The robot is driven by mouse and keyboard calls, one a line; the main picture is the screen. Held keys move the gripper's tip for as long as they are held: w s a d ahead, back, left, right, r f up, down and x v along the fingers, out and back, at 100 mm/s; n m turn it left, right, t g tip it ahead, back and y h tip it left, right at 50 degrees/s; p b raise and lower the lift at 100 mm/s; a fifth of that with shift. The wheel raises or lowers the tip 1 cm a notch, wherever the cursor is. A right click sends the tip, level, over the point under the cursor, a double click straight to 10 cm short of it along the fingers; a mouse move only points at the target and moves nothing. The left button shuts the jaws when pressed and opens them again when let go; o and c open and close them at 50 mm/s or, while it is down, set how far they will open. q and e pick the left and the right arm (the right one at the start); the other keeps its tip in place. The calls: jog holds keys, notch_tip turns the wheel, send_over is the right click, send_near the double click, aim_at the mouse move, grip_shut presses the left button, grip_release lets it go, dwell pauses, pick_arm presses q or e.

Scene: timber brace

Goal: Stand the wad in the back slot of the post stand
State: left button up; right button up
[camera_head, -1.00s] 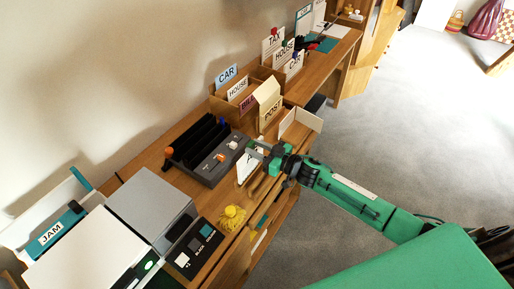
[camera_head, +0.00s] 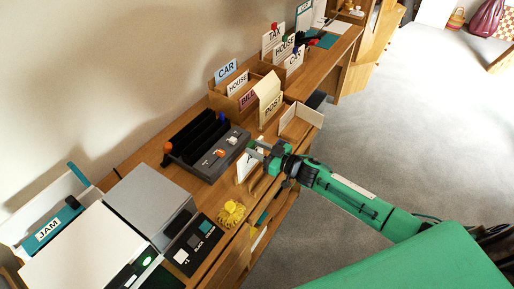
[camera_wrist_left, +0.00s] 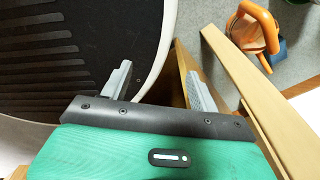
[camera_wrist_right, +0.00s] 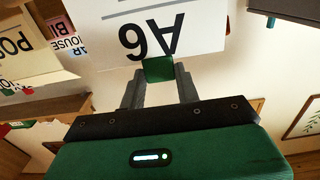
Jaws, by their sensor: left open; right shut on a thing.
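The wad is a white stack marked A6 (camera_wrist_right: 150,35), with a green block (camera_wrist_right: 158,69) at its edge. My right gripper (camera_wrist_right: 158,85) is shut on it at that block. In the head view the right gripper (camera_head: 262,152) holds the wad (camera_head: 245,168) over the desk's front edge, beside the dark tray. The back slot's floor is hidden. My left gripper (camera_wrist_left: 158,88) is open and empty, seen only in its wrist view.
The dark tray (camera_head: 205,145) lies on the desk left of the wad. A yellow thing (camera_head: 231,213) and a dark panel (camera_head: 192,245) are nearer. A chair (camera_wrist_left: 75,50) is close to the left gripper.

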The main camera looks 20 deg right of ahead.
pick_arm(q)
jog(key=shift+f, duration=0.15)
pick_arm(e)
jog(key=shift+f, duration=0.25)
jog(key=o, duration=1.1)
jog(key=shift+o, duration=0.2)
pick_arm(q)
jog(key=shift+w+f+b, duration=0.65)
jog(key=shift+f+b, duration=0.2)
jog(key=shift+b, duration=0.5)
pick_arm(e)
jog(key=v, duration=1.3)
jog(key=shift+s+d, duration=0.25)
jog(key=shift+s, duration=0.1)
pick_arm(q)
jog(key=shift+d, duration=0.1)
